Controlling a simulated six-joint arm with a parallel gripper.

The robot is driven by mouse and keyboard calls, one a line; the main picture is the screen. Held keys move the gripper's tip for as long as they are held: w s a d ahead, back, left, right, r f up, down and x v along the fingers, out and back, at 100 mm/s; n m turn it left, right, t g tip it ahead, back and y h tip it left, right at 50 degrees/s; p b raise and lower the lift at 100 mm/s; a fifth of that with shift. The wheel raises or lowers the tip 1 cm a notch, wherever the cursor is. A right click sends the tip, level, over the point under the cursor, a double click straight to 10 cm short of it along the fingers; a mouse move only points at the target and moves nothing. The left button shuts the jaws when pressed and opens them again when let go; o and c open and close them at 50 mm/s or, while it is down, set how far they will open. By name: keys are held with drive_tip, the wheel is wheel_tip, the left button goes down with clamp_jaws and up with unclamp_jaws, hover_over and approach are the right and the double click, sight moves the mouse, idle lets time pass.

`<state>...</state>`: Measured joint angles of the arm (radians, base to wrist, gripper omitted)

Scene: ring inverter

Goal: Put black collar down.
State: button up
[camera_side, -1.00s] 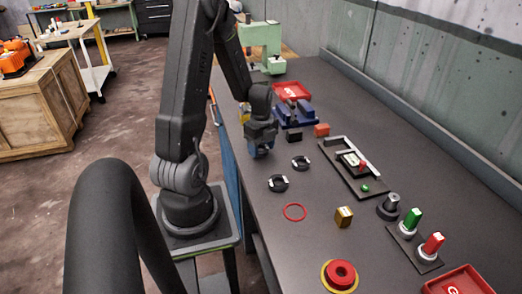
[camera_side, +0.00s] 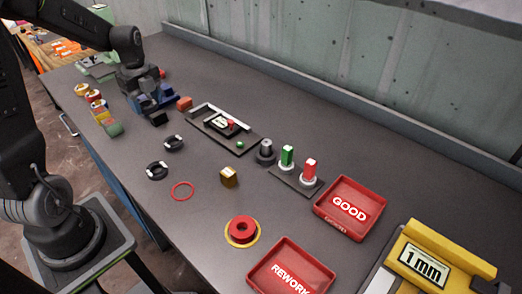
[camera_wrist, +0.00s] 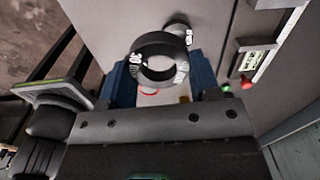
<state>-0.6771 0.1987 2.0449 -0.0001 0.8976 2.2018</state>
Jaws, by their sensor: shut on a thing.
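My gripper (camera_wrist: 165,88) shows blue fingers on both sides of a black collar (camera_wrist: 146,45) with white marks, and is shut on it. Two more black collars with white marks lie flat on the dark table, one nearer (camera_side: 157,171) and one farther back (camera_side: 174,143). Another collar (camera_wrist: 178,24) shows behind the held one in the wrist view.
A red ring (camera_side: 182,191) lies in front of the loose collars, with a brass block (camera_side: 229,177) to its right. Red GOOD (camera_side: 350,208) and REWORK (camera_side: 291,268) trays stand front right.

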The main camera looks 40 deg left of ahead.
drive_tip(key=w+d+r+m, duration=0.3)
drive_tip(key=w+d+m, duration=0.3)
drive_tip(key=w+d, duration=0.35)
drive_tip(key=m, duration=0.4)
hover_over(266, 143)
wheel_tip(266, 143, down, 4)
drive_tip(key=shift+a+f, duration=0.1)
drive_tip(key=shift+f, duration=0.1)
drive_tip(key=shift+d+f, duration=0.2)
drive_tip(key=shift+f, duration=1.95)
drive_tip(key=shift+f, duration=0.3)
drive_tip(key=shift+f, duration=0.3)
drive_tip(key=o, duration=1)
drive_tip(key=shift+o, duration=0.2)
